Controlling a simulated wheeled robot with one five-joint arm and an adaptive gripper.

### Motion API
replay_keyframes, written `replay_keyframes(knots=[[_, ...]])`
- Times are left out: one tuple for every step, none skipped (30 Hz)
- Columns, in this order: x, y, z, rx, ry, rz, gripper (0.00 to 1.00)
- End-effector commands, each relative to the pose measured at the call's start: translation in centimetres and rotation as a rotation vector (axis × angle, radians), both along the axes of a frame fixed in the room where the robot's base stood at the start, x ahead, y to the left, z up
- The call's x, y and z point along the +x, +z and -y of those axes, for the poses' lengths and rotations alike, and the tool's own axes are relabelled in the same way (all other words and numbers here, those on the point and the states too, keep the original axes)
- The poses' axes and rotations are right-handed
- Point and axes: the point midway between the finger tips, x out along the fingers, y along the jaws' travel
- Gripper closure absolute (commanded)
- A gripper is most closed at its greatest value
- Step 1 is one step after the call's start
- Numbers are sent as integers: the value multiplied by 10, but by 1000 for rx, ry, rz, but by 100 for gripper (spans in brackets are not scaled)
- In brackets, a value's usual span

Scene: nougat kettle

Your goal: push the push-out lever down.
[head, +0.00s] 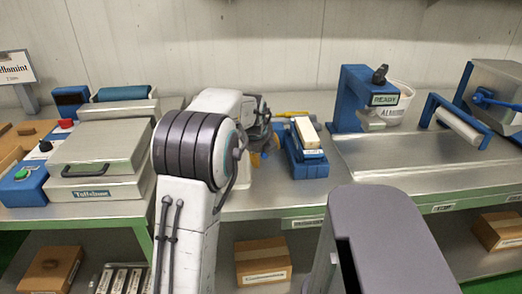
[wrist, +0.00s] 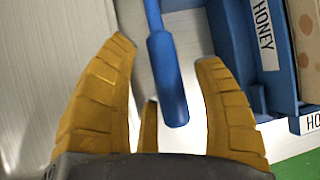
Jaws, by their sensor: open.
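A blue lever (wrist: 168,85) with a thick rounded grip shows in the wrist view. Its thin shaft runs up out of the top of the picture. I take it to be the push-out lever. My gripper (wrist: 166,52) is open, with its yellow fingers on either side of the grip. I see no clear contact, and its height over the lever cannot be told. In the head view my gripper (head: 262,155) is mostly hidden behind my arm, left of the blue holder (head: 308,169). The lever cannot be made out clearly there.
The blue holder marked HONEY (wrist: 262,80) stands close right of my gripper. A press-like machine (head: 100,155) stands at left. A blue READY stand (head: 350,95), a white tub (head: 398,103) and a kettle (head: 495,90) stand at right. The metal tray (head: 410,160) is largely bare.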

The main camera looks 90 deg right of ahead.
Motion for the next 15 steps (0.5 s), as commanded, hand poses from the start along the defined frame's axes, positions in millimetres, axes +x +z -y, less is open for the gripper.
replay_keyframes(knots=[[0, 2, -1, -1, 0, 0, 38], [0, 4, -2, -1, 0, 0, 38], [1, 7, -4, -2, 0, -1, 38], [1, 10, -6, -3, 0, 0, 38], [1, 13, -7, -4, 0, -1, 38], [2, 18, -11, -3, 0, 0, 38], [2, 22, -13, -3, 0, 0, 38], [3, 26, -16, -4, 0, -1, 38], [3, 32, -20, -5, 0, -1, 38], [4, 36, -23, -4, 0, -1, 38], [4, 41, -26, -4, 0, -1, 38], [5, 46, -30, -4, 0, 0, 38], [6, 51, -33, -4, 0, 0, 38], [6, 55, -36, -4, 0, 0, 38], [7, 60, -39, -4, 0, 0, 38]])
